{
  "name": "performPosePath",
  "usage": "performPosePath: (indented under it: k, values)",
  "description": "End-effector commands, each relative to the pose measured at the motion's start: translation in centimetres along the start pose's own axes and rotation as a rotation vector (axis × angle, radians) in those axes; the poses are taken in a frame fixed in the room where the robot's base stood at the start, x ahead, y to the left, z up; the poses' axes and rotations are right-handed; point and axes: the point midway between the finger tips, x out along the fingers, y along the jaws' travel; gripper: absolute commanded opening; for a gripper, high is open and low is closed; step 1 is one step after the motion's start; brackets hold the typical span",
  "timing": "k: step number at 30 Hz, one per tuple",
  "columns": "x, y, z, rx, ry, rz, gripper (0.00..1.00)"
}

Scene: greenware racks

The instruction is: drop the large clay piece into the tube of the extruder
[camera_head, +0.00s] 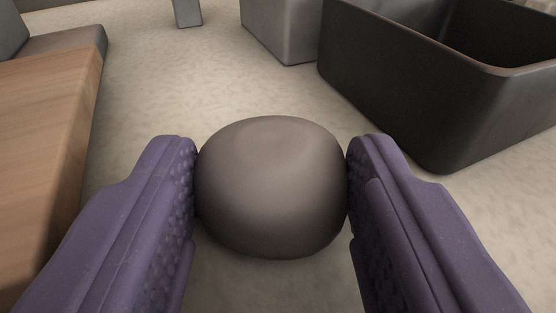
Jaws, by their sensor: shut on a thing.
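A large grey-brown rounded clay piece (270,190) is in the middle of the view. My gripper (272,185) has one purple padded finger on each side of it, and both fingertips touch its sides. The gripper is shut on the clay piece. A pale speckled surface lies below the clay, and I cannot tell how far the clay is above it. I do not make out the extruder or its tube in this view.
A dark open-topped bin (430,110) stands at the upper right. A grey block (285,30) stands left of it, and a small grey post (187,12) is further left. A wooden board (45,140) runs along the left edge. The pale surface (180,95) between is clear.

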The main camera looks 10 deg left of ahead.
Motion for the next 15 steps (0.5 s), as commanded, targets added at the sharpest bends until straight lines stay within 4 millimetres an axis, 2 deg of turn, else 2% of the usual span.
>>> performPosePath:
  k: [8,9,15]
  values:
    - [-0.02,-0.02,0.02,0.000,-0.001,0.000,0.18]
    - [-0.01,-0.02,0.00,0.000,0.000,0.000,0.13]
    - [-0.12,-0.02,-0.82,0.001,0.000,0.000,0.13]
